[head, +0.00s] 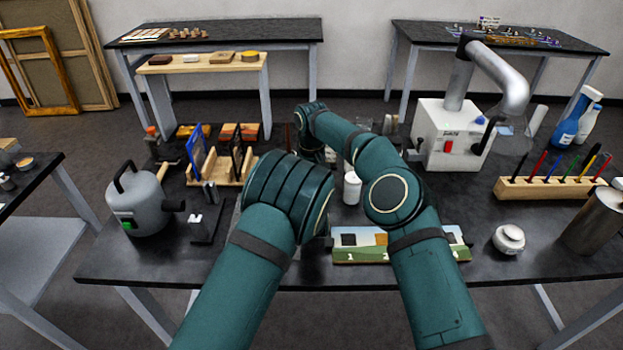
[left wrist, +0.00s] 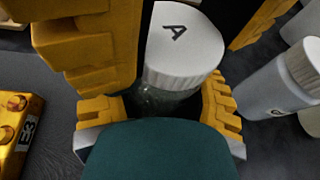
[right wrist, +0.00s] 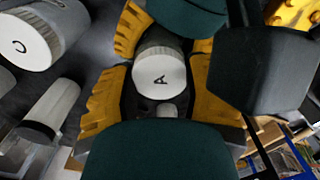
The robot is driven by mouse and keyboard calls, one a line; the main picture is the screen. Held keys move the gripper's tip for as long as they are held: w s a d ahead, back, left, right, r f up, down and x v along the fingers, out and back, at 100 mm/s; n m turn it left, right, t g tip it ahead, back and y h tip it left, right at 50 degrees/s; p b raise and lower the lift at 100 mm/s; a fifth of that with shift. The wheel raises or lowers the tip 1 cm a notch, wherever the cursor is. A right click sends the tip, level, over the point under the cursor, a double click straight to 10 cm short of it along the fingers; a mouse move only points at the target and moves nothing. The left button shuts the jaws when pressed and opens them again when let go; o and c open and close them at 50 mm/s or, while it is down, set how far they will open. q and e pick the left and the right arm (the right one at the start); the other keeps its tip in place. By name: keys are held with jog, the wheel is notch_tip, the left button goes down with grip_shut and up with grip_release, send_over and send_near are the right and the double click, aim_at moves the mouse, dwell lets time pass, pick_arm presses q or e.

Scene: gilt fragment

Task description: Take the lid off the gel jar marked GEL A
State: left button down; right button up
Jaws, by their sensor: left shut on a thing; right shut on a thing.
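The GEL A jar has a white ribbed lid marked A (left wrist: 185,45) and a dark, clear body (left wrist: 165,101) in the left wrist view. My left gripper (left wrist: 163,108) has its yellow fingers on both sides of the jar and is shut on it. In the right wrist view the lid marked A (right wrist: 160,76) sits between the yellow fingers of my right gripper (right wrist: 158,88), which is shut on it. Whether lid and body are apart is not clear. In the head view my arms hide the jar and both gripper tips.
A jar with a lid marked C (right wrist: 30,40) and a pale cylinder (right wrist: 50,108) stand close by in the right wrist view. Another white-capped jar (left wrist: 275,85) and a brass block marked E3 (left wrist: 15,130) flank the left gripper. A numbered tray (head: 350,257) lies in front.

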jog(key=shift+r, duration=0.2)
jog(key=shift+r, duration=0.8)
jog(key=shift+r, duration=0.1)
jog(key=shift+r, duration=1.95)
pick_arm(q)
jog(key=shift+c, duration=0.8)
grip_release()
jog(key=v, duration=1.2)
